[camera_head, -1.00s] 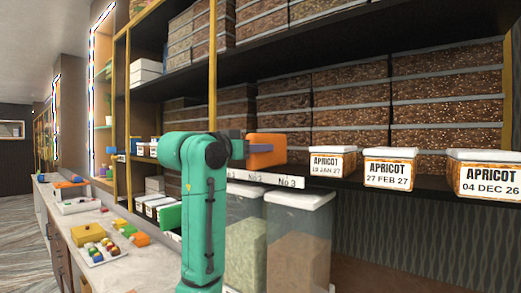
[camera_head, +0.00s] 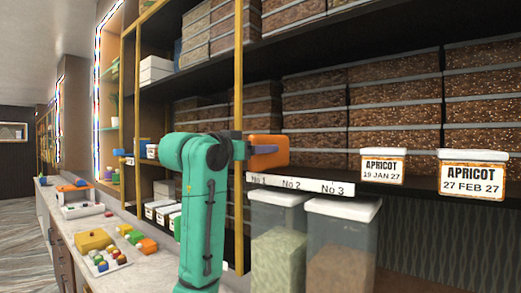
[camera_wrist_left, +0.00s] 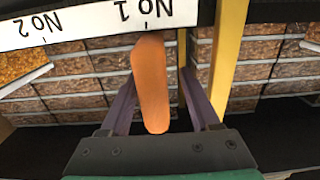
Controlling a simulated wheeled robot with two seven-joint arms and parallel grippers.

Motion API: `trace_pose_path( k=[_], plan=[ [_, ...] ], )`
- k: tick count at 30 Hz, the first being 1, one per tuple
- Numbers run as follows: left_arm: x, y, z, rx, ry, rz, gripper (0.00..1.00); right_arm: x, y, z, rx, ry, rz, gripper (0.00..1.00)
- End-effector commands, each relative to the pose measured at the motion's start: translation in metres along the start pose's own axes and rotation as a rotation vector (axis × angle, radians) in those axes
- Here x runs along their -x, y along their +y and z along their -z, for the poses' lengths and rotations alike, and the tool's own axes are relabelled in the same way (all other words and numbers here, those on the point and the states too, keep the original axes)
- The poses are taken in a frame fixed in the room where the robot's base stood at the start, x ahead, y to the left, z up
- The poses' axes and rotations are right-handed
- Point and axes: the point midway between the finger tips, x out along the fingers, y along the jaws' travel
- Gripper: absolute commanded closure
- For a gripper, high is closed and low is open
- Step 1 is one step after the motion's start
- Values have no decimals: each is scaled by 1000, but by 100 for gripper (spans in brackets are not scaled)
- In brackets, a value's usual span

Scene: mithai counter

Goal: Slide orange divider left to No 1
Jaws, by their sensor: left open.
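The orange divider (camera_head: 270,158) stands upright at the shelf's front edge, above the white label strip (camera_head: 300,185). In the left wrist view the divider (camera_wrist_left: 152,85) lines up closely with the tick of the No 1 mark (camera_wrist_left: 146,12), which appears upside down. My left gripper (camera_head: 262,149) is at the divider from the left side. In the left wrist view its two purple fingers (camera_wrist_left: 158,82) are spread with the divider between them, a gap showing on the right side. The No 2 and No 3 marks lie to the right in the head view. My right gripper is not in view.
A yellow post (camera_head: 238,90) rises close behind my left wrist. Apricot boxes (camera_head: 382,167) stand on the shelf to the right. Clear bins (camera_head: 340,240) stand below. Stacked brown boxes (camera_head: 395,100) fill the back. The shelf between divider and apricot boxes is clear.

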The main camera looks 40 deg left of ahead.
Motion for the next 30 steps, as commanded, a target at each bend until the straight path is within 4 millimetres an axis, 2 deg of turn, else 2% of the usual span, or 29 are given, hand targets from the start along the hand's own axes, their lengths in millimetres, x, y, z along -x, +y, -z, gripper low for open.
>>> trace_pose_path(
  k=[7, 11, 14, 24, 27, 30],
  plan=[
    [1, 1, -1, -1, -2, -1, 38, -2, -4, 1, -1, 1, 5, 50],
    [13, 0, -3, -1, 1, 0, 38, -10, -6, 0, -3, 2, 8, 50],
    [31, 0, -6, -1, 3, 1, 38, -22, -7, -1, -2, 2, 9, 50],
    [112, -2, -5, 1, 3, 2, 38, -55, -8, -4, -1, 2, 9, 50],
    [131, -2, -4, 1, 2, 1, 38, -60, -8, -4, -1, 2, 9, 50],
    [141, -2, -3, 1, -1, 0, 38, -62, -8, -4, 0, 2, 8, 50]
  ],
)
